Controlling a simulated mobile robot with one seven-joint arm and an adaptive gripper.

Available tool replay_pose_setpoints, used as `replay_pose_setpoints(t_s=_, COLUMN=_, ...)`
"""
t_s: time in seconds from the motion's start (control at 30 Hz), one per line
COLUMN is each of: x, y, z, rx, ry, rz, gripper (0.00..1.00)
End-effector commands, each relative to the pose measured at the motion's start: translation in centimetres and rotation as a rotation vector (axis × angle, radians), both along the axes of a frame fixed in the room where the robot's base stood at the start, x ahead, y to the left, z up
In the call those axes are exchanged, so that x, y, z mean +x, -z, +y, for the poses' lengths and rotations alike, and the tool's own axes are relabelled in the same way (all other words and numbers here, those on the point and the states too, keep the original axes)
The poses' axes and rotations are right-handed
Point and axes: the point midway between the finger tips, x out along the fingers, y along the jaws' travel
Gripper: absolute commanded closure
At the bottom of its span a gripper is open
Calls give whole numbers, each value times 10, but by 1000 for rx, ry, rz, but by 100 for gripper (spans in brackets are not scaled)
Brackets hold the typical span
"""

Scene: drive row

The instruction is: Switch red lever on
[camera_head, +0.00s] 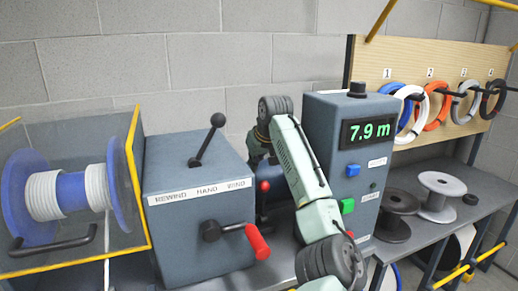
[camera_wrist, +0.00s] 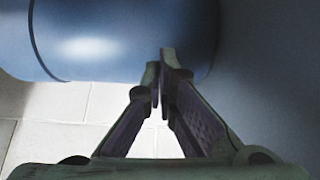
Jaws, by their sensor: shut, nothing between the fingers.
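A small red knob (camera_head: 265,186) shows in the head view in the gap between the grey winder box and the display box. It may be the end of the red lever; its shaft is too small or hidden to make out. A crank with a red grip (camera_head: 257,242) sticks out of the winder box's front. My gripper's fingers (camera_wrist: 161,60) are shut and empty in the wrist view, their tips in front of a blue-grey cylinder (camera_wrist: 120,35). Contact cannot be told. No red shows in the wrist view. In the head view, my arm partly hides the gap.
The winder box (camera_head: 200,190) has a black ball-topped lever (camera_head: 208,138) labelled REWIND, HAND, WIND. The display box (camera_head: 330,115) reads 7.9 m and has a green button (camera_head: 347,206). A blue reel (camera_head: 70,190) stands left, spools (camera_head: 441,190) right. A wall (camera_head: 180,60) is behind.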

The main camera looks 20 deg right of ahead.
Motion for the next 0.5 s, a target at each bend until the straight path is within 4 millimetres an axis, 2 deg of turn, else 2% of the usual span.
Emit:
replay_pose_setpoints(t_s=0.03, x=5, y=7, z=1, rx=1, ry=0, rz=4, gripper=100)
replay_pose_setpoints(t_s=0.1, x=-7, y=8, z=-3, rx=-1, ry=2, rz=-1, gripper=100)
replay_pose_setpoints(t_s=0.3, x=-27, y=13, z=-4, rx=-1, ry=1, rz=0, gripper=100)
replay_pose_setpoints(t_s=0.5, x=-34, y=15, z=-4, rx=0, ry=0, rz=0, gripper=100)
